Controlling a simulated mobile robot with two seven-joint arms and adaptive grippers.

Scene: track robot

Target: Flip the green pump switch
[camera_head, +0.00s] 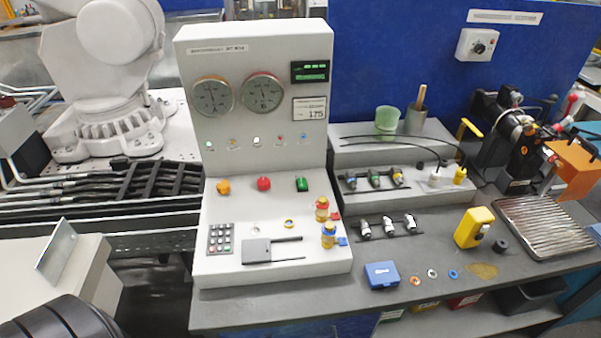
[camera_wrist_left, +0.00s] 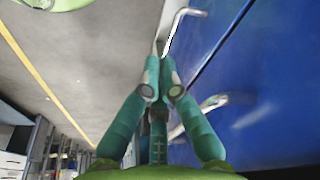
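The green switch (camera_head: 302,184) sits on the sloped panel of the white control console (camera_head: 262,140), to the right of a red round button (camera_head: 263,183) and a yellow knob (camera_head: 223,187). In the head view nothing touches or covers it, and neither gripper shows there. In the left wrist view my left gripper (camera_wrist_left: 161,78) has its two green fingers brought together at the tips, with nothing visible held. It is beside a blue surface (camera_wrist_left: 245,85) with pale handles, and the switch is not in that view. My right gripper is in neither view.
A keypad (camera_head: 220,239) and a dark flat device (camera_head: 257,251) lie low on the console. Red-yellow and blue-yellow fittings (camera_head: 328,236) stand up at its right edge. The grey bench (camera_head: 420,285) carries a blue box (camera_head: 381,275) and a yellow device (camera_head: 473,227).

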